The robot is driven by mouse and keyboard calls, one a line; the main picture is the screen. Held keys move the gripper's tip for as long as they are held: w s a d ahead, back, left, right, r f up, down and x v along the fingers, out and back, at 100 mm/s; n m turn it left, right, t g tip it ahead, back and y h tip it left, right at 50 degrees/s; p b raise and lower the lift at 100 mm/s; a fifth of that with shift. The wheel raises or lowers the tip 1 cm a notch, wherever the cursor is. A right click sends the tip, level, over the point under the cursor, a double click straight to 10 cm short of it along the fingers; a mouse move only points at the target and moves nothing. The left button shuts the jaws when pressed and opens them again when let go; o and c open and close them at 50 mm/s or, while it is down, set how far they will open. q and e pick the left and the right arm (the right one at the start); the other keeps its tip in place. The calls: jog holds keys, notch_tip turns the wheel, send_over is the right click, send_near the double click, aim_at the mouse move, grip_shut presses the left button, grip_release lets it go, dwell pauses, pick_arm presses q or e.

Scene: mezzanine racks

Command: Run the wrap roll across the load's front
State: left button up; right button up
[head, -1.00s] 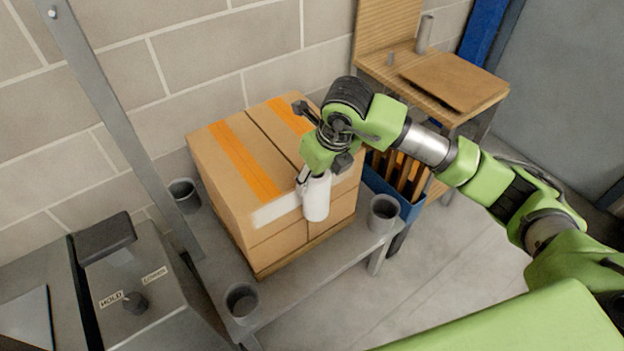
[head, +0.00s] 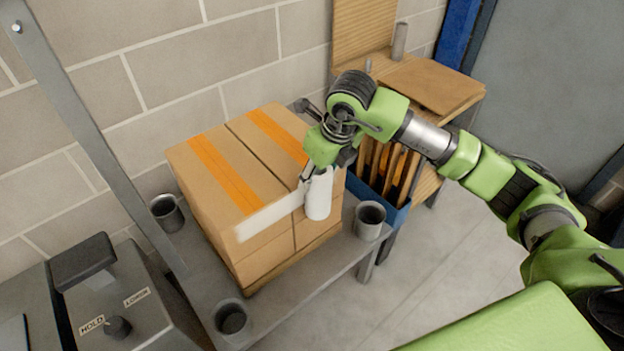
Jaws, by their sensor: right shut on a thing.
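The load is a stack of brown cartons (head: 225,185) with orange tape on top, standing on a grey platform. A white wrap strip (head: 268,217) runs along the upper part of its front face, from the left corner to the roll. The white wrap roll (head: 319,198) hangs upright at the right part of that front. My right gripper (head: 314,170) is shut on the top of the roll; its fingers are partly hidden. My left gripper is not in view.
Grey cups stand at the platform's corners (head: 370,220), (head: 232,320), (head: 166,212). A control box (head: 115,305) marked HOLD and LOWER is at lower left, by a slanted grey post (head: 95,130).

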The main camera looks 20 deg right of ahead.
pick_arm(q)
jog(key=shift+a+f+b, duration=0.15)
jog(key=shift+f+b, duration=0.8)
pick_arm(e)
jog(key=w+d, duration=0.3)
jog(key=d, duration=0.5)
jog(key=shift+d, duration=0.25)
